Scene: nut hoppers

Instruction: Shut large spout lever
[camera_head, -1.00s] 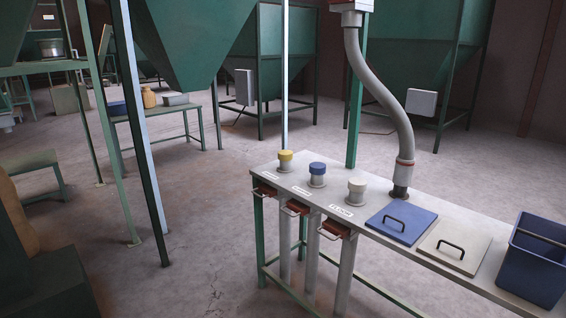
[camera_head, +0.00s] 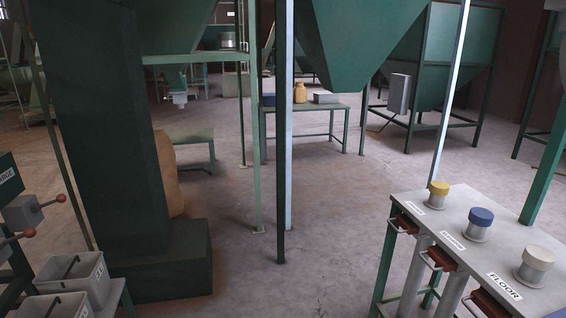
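At the left edge stands a dark panel with a partly cut-off label (camera_head: 8,177) whose visible letters end in "ARGE". Below that label is a grey spout box (camera_head: 20,214) with a lever that ends in a red knob (camera_head: 61,198) and points right. A second lever with a red knob (camera_head: 30,232) sits lower and nearer, partly cut off by the edge. Whether either spout is open I cannot tell. Neither of my grippers is in view.
Grey bins (camera_head: 100,285) with handles stand below the spouts. A thick dark green column (camera_head: 105,150) rises beside them on a wide base. At right is a bench (camera_head: 400,240) with capped ports and red-brown slides. The middle floor is clear.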

